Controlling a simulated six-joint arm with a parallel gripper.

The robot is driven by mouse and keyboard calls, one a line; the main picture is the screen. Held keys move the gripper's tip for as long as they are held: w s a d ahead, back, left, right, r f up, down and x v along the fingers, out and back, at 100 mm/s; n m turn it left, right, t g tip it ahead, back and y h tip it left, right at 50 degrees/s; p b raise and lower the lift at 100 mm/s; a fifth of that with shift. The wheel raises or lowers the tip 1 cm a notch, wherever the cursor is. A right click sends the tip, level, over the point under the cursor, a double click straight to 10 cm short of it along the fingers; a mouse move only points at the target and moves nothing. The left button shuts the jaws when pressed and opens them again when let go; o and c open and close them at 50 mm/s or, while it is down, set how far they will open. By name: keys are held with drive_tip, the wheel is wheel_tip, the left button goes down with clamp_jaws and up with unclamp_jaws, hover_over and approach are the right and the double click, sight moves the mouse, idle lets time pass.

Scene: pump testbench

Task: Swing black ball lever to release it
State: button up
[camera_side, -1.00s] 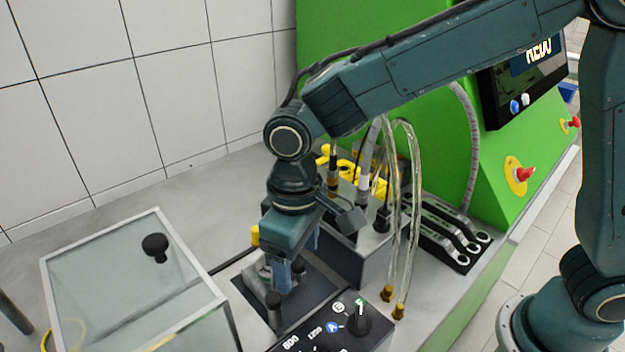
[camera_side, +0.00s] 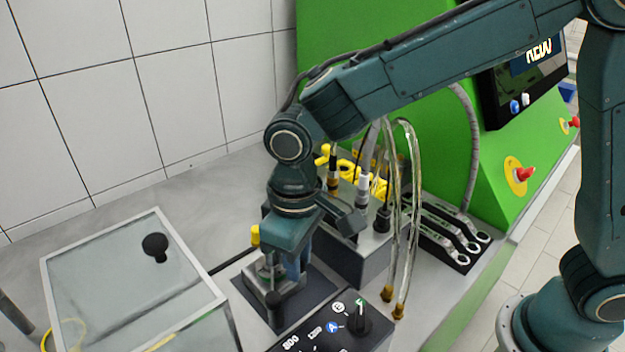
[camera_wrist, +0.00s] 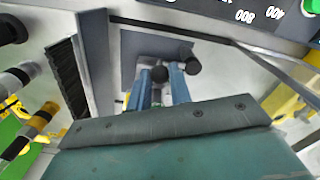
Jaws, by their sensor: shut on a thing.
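The black ball lever (camera_wrist: 159,74) shows its dark round knob between the two blue fingers of my gripper (camera_wrist: 160,86) in the wrist view. The fingers are shut on it. In the side view my gripper (camera_side: 286,268) points down over a dark square plate (camera_side: 310,299) with a pale metal fixture on it. The ball there is mostly hidden by the fingers. A second black knob (camera_wrist: 192,66) stands just right of the fingers in the wrist view, and its dark post (camera_side: 275,304) shows at the front in the side view.
A glass-topped box (camera_side: 120,270) with a black knob stands to the left. A control panel with a dial (camera_side: 358,318) is close at the front right. A grey block with clear hoses (camera_side: 392,220) stands behind and right of my gripper.

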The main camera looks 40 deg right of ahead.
drive_tip(key=shift+s, duration=0.1)
drive_tip(key=shift+s+a, duration=0.15)
drive_tip(key=shift+s, duration=0.5)
drive_tip(key=shift+a, duration=0.1)
drive_tip(key=shift+s+a, duration=0.3)
drive_tip(key=shift+s, duration=0.3)
idle(0.4)
drive_tip(key=shift+s+a, duration=0.45)
drive_tip(key=shift+s, duration=0.1)
